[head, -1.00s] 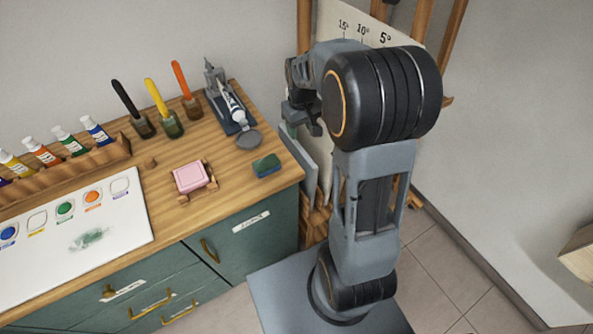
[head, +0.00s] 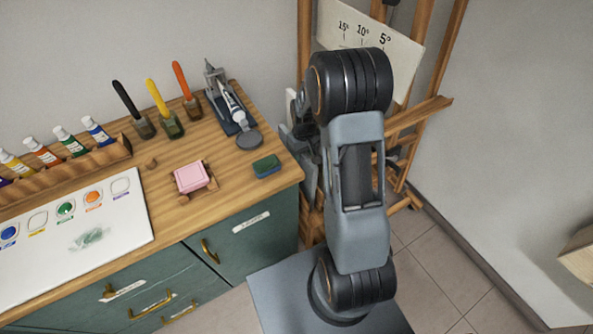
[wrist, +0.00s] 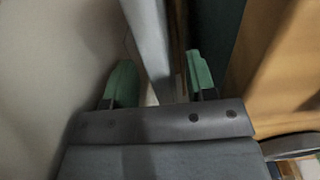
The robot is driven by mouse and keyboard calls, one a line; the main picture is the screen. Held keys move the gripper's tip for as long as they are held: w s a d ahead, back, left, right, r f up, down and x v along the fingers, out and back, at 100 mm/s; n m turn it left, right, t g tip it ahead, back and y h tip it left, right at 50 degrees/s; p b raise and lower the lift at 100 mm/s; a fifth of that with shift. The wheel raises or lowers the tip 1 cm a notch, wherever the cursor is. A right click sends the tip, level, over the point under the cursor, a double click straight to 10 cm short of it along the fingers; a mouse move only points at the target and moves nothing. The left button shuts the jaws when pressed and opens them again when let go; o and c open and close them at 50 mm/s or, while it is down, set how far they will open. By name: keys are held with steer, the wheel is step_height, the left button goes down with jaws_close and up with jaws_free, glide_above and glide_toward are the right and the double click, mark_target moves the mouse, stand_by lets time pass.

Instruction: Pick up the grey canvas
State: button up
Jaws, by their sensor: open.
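The grey canvas (head: 309,174) stands on edge in the gap at the right end of the cabinet, partly hidden by my arm in the head view. In the wrist view a thin grey panel (wrist: 149,35), which looks like this canvas, runs lengthwise between the green fingertips of my gripper (wrist: 160,68). The fingers are open, one on each side of it, with gaps showing. The panel's near end is dim, so how deep it sits between the fingers is unclear. In the head view my gripper is mostly hidden behind my arm.
The wooden cabinet top (head: 225,215) borders the gap on the left, with a green-blue sponge (head: 267,166) near its corner. A wooden easel (head: 430,108) holding a chart (head: 400,50) stands close behind my arm. Open tiled floor (head: 440,270) lies to the right.

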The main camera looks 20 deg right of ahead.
steer(key=shift+f, duration=1.35)
jaws_close()
